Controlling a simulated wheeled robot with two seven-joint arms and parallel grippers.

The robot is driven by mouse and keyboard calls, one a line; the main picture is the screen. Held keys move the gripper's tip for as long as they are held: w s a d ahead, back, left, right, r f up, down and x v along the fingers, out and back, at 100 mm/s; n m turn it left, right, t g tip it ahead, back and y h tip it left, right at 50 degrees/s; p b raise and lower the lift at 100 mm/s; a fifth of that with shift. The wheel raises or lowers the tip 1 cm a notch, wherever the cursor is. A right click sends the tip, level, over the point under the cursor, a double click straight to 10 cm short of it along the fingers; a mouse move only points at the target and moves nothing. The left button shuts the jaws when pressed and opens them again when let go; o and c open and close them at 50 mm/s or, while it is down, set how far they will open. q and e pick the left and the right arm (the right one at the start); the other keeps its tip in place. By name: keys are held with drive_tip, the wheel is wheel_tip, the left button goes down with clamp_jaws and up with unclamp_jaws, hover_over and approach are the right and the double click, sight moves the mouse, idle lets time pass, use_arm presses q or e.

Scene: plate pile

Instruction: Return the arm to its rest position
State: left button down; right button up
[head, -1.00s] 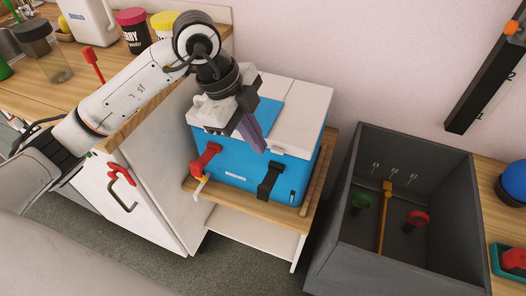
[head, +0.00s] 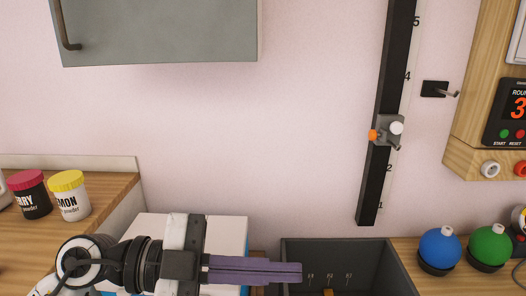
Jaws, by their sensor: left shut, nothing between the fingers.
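My left arm comes in at the bottom left of the head view. My left gripper (head: 300,272) points to the right, its long purple fingers shut together with nothing between them. It is in front of the white-topped cooler (head: 220,230), which it partly hides. The fingertips overlap the left part of the dark grey bin (head: 400,272) in the picture. My right gripper is not in view.
Jars with a red lid (head: 30,196) and a yellow lid (head: 70,196) stand on the left counter. A blue ball (head: 440,247) and a green ball (head: 490,245) stand at right. A black scale rail (head: 385,110) and a grey cabinet (head: 160,30) are on the wall.

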use_arm(q)
drive_tip(key=w+a+r+n+t, duration=0.7)
drive_tip(key=a+r+n+t, duration=0.25)
drive_tip(key=n+t, duration=0.65)
drive_tip(key=w+a+f+n+t+y, duration=0.2)
drive_tip(key=w+a+f+n+y, duration=0.2)
drive_tip(key=a+f+n+y, duration=0.7)
drive_tip(key=s+a+f+m+g+y, duration=0.1)
drive_tip(key=s+a+f+g+y, duration=0.2)
drive_tip(key=f, duration=0.7)
drive_tip(key=s+a+f+m+g+y, duration=0.15)
drive_tip(key=s+f+g+y, duration=0.3)
drive_tip(key=f, duration=0.55)
drive_tip(key=s+d+f+m+g+h, duration=0.1)
drive_tip(key=s+f+g, duration=0.35)
drive_tip(key=s, duration=0.45)
drive_tip(key=s+d+f+m+g+h, duration=0.1)
drive_tip(key=s+f+g, duration=0.4)
drive_tip(key=s, duration=0.4)
drive_tip(key=w+d+f+t+h, duration=0.1)
drive_tip(key=w+d+f+t, duration=0.1)
drive_tip(key=f, duration=0.4)
drive_tip(key=w+d+f+t+h, duration=0.1)
drive_tip(key=w+d+f+t, duration=0.1)
drive_tip(key=f, duration=0.4)
drive_tip(key=shift+w+d+f+t, duration=0.25)
drive_tip(key=shift+w+d+t, duration=0.15)
drive_tip(key=shift+d+t, duration=0.6)
